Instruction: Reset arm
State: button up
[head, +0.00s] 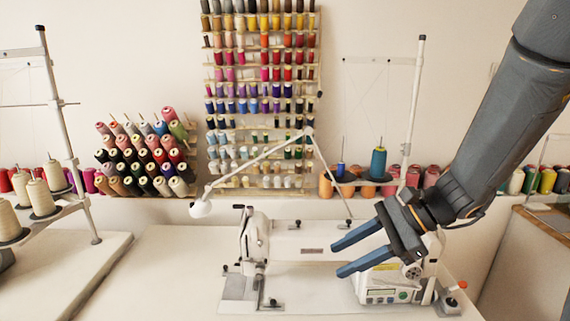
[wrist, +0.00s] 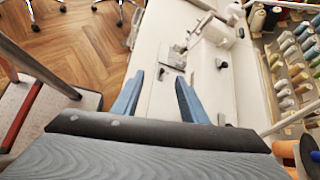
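My gripper (head: 336,258) is in front of and above the white sewing machine (head: 290,240) in the head view. Its two blue fingers are spread apart and point left, with nothing between them. My grey arm comes in from the upper right. In the wrist view my gripper (wrist: 157,88) is also open and empty, and the sewing machine (wrist: 210,50) lies beyond the fingertips. The fingers hide part of the machine in the head view. I cannot tell how far they are from it.
The machine stands on a white table (head: 170,265). A thin lamp (head: 203,207) bends over it. Racks of thread spools (head: 262,100) hang on the wall behind. A thread stand (head: 45,205) is at the left. In the wrist view, wooden floor (wrist: 85,50) shows beside the table.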

jog(key=s+d+f+n+h+b, duration=0.1)
jog(key=s+d+f+n+h, duration=0.2)
jog(key=n, duration=0.5)
jog(key=s+d+f+n+g+h+b, duration=0.1)
jog(key=s+d+f+n+h+b, duration=0.1)
jog(key=s+f+n+h, duration=0.4)
jog(key=shift+s+d+f+n+g+h+b, duration=0.3)
jog(key=shift+d+f+n+h, duration=0.25)
jog(key=shift+f+n, duration=0.35)
jog(key=shift+r, duration=0.15)
jog(key=shift+c, duration=1.1)
jog(key=shift+d, duration=0.15)
